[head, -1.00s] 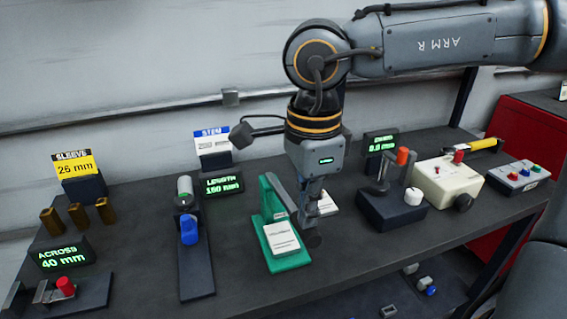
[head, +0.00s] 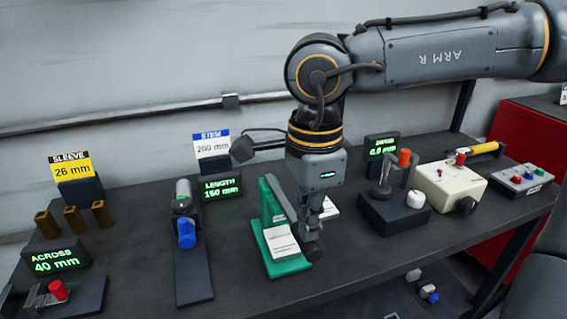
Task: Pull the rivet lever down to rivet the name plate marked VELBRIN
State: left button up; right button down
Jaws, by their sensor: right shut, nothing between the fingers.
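The green rivet press (head: 270,232) stands mid-bench with a white name plate (head: 282,243) on its base; the plate's print is too small to read. Its grey lever (head: 281,199) slopes down toward the front right, and a dark round knob (head: 313,251) shows at its lower end. My right gripper (head: 315,232) is shut with nothing between its fingers. It points down just above the knob and overlaps the lever's end in the picture; I cannot tell whether it touches. My left gripper is not in view.
Another white plate (head: 330,208) lies partly hidden behind my right gripper. Left are a gauge with a blue knob (head: 186,233) and brown sleeves (head: 74,219).

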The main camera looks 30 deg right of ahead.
jog(key=shift+s+f+b, duration=0.1)
jog(key=shift+f+b, duration=0.4)
jog(key=shift+f, duration=0.2)
jog(key=shift+r+p, duration=0.3)
jog(key=shift+r, duration=0.05)
jog(key=shift+w+r+p, duration=0.35)
jog(key=shift+r+p, duration=0.25)
jog(key=shift+r, duration=0.15)
jog(key=shift+w+d+r, duration=0.1)
jog(key=shift+r, duration=0.15)
jog(key=shift+w+r+p, duration=0.3)
jog(key=shift+r+p, duration=0.4)
jog(key=shift+p, duration=0.05)
jog(key=shift+w+d+r+p, duration=0.1)
jog(key=shift+w+r+p, duration=0.1)
jog(key=shift+r+p, duration=0.25)
jog(key=shift+w+d+r+p, duration=0.15)
jog(key=shift+r+p, duration=0.15)
jog(key=shift+r, duration=0.15)
pick_arm(q)
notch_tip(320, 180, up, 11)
jog(key=p, duration=0.7)
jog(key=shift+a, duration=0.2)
pick_arm(e)
jog(key=w+r, duration=0.3)
jog(key=r, duration=0.5)
jog(key=shift+w+d+r, duration=0.25)
jog(key=shift+d+r, duration=0.05)
jog(key=shift+r, duration=0.1)
